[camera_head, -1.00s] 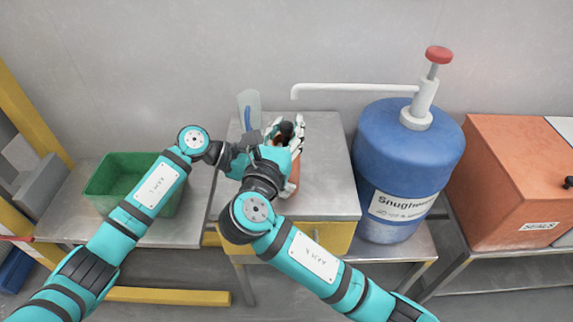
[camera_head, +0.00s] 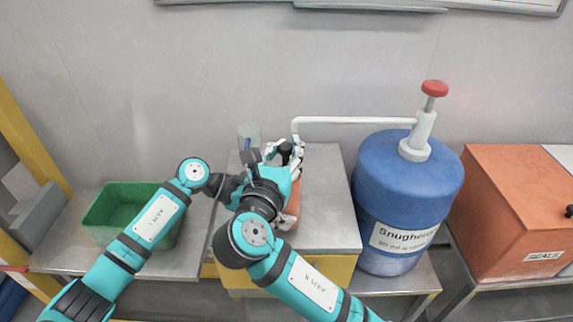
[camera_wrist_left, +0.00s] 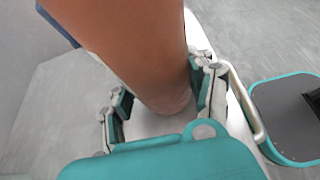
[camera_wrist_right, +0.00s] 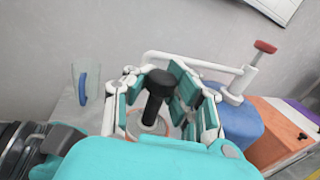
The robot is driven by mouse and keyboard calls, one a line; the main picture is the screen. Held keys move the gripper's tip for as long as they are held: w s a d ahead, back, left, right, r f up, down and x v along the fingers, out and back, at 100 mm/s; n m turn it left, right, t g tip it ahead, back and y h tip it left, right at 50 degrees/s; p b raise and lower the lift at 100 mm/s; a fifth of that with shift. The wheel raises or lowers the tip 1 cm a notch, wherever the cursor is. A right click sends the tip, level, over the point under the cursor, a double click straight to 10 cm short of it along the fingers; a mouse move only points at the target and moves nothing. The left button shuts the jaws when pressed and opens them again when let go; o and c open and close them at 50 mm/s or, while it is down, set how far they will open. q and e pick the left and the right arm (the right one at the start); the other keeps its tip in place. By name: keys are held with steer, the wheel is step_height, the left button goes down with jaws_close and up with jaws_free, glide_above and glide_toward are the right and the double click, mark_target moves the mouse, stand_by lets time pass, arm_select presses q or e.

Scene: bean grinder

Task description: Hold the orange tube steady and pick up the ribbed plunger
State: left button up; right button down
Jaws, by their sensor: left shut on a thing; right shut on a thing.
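The orange tube (camera_head: 291,206) stands on the metal-topped table, partly hidden behind my right arm in the head view. It fills the upper part of the left wrist view (camera_wrist_left: 130,45). My left gripper (camera_wrist_left: 160,95) has its fingers on both sides of the tube, shut on it low down. The black plunger (camera_wrist_right: 155,95) has a wide knob and a narrower shaft. My right gripper (camera_head: 284,155) is shut on it above the tube. In the right wrist view the tube's round rim shows below the shaft. I cannot make out the ribs or how deep the plunger sits.
A clear jug (camera_head: 249,135) with a blue handle stands behind the grippers. A blue drum (camera_head: 405,190) with a red-topped pump and a long white spout is close on the right. A green bin (camera_head: 120,208) is left; an orange box (camera_head: 510,210) is far right.

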arm_select(q)
steer(key=shift+a+f, duration=0.15)
steer(key=shift+f, duration=0.05)
arm_select(e)
step_height(320, 180, up, 7)
steer(key=shift+s+a+r, duration=0.1)
arm_select(q)
steer(key=o, duration=1)
steer(key=shift+r, duration=0.1)
steer(key=shift+c, duration=0.2)
